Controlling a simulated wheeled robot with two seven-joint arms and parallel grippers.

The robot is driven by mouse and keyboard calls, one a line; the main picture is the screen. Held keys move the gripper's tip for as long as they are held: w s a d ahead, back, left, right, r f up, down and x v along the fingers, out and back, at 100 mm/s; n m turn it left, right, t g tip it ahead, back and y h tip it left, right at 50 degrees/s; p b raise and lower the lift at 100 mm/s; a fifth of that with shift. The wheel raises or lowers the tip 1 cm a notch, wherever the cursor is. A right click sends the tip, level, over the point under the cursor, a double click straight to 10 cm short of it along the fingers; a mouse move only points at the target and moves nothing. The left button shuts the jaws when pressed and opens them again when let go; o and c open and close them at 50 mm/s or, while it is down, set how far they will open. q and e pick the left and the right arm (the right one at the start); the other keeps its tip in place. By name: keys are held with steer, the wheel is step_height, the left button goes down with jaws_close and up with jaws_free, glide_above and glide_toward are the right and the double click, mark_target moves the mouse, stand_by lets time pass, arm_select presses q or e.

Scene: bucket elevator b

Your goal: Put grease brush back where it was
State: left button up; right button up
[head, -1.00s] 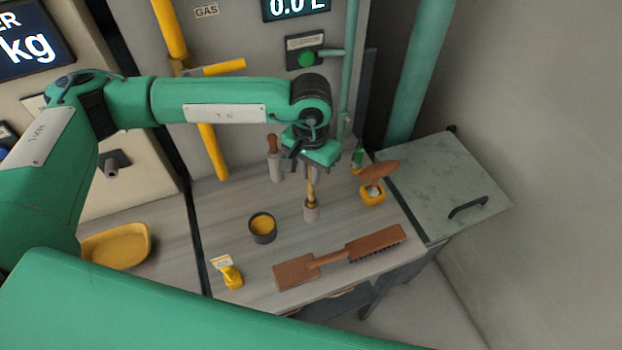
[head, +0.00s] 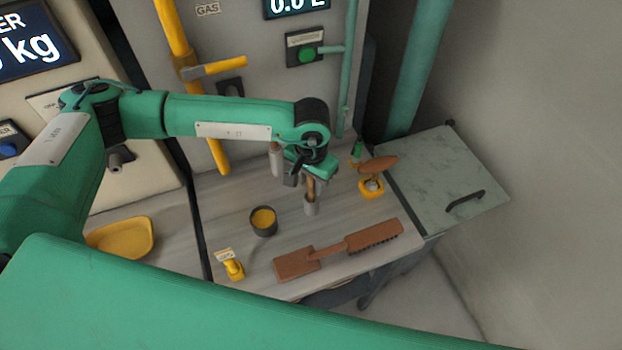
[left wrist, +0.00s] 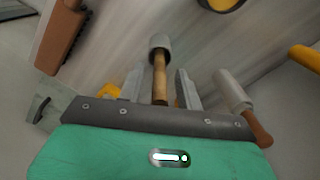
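A light wooden handle, which I take for the grease brush (head: 310,187), stands upright beneath my left gripper (head: 311,172). Its lower end meets a small grey cylinder (head: 311,206) over the bench; I cannot tell if this is a cup or part of the brush. In the left wrist view the handle (left wrist: 160,78) lies between the two fingers of my left gripper (left wrist: 160,88), with gaps on both sides. The fingers are open around it. A dark pot with yellow content (head: 263,221) stands to the left. My right gripper is not in view.
A second grey cylinder (head: 277,160) stands close left of my gripper; in the wrist view it carries a brown handle (left wrist: 258,130). A long brown brush (head: 340,248) lies in front. A yellow item (head: 371,187) stands right, a yellow scraper-like tool (head: 231,265) front left.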

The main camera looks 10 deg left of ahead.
arm_select(q)
step_height(320, 180, up, 11)
steer(key=b, duration=0.4)
steer(key=shift+f, duration=0.1)
steer(key=shift+r, duration=0.7)
